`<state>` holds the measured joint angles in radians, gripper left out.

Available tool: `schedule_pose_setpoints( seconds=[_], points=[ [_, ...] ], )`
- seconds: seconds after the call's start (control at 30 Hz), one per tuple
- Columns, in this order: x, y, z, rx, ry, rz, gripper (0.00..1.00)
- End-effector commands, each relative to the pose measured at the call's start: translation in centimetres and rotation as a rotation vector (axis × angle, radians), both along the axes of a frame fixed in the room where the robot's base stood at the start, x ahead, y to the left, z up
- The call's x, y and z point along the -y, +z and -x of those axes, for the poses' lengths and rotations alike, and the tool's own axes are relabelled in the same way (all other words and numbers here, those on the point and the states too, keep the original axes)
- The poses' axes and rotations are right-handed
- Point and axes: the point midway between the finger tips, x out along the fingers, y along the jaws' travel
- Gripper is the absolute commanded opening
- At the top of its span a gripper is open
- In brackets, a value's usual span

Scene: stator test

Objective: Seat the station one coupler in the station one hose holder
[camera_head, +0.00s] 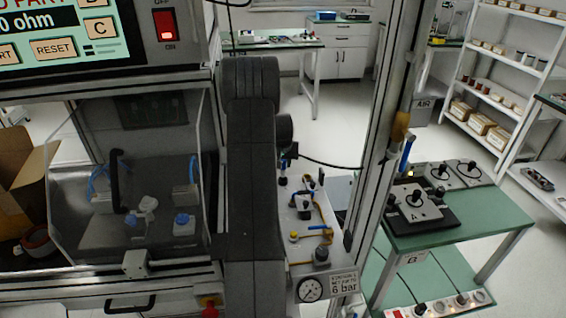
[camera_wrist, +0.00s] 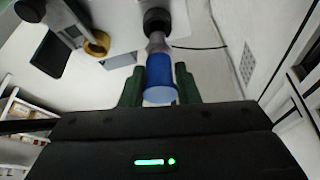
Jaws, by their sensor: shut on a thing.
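My gripper (camera_wrist: 159,80) shows in the wrist view, with its two green fingers on either side of a blue cylinder with a pale grey nose, which looks like the coupler (camera_wrist: 160,82). The fingers are shut on it. Its nose points away from me, at a black round fitting (camera_wrist: 157,20); I cannot tell whether the two touch or are joined. In the head view my dark arm stands in the middle and I cannot make out the fingertips or the held coupler. I cannot tell for sure which part is the station one hose holder.
A yellow ring (camera_wrist: 97,43) on a grey part lies left in the wrist view. In the head view a pale panel (camera_head: 303,262) carries valves and a gauge (camera_head: 310,289). An aluminium post (camera_head: 384,125) stands right of it. A clear-fronted enclosure (camera_head: 130,262) is on the left.

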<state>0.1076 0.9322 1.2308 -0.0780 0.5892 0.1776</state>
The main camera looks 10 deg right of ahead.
Motion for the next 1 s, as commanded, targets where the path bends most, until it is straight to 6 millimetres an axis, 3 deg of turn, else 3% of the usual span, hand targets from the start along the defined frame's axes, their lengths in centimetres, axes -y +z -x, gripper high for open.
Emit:
schedule_pose_setpoints(
  seconds=[1.0],
  points=[
    [0.0,-1.9,0.0,0.0,0.0,0.0,0.04]
  ],
)
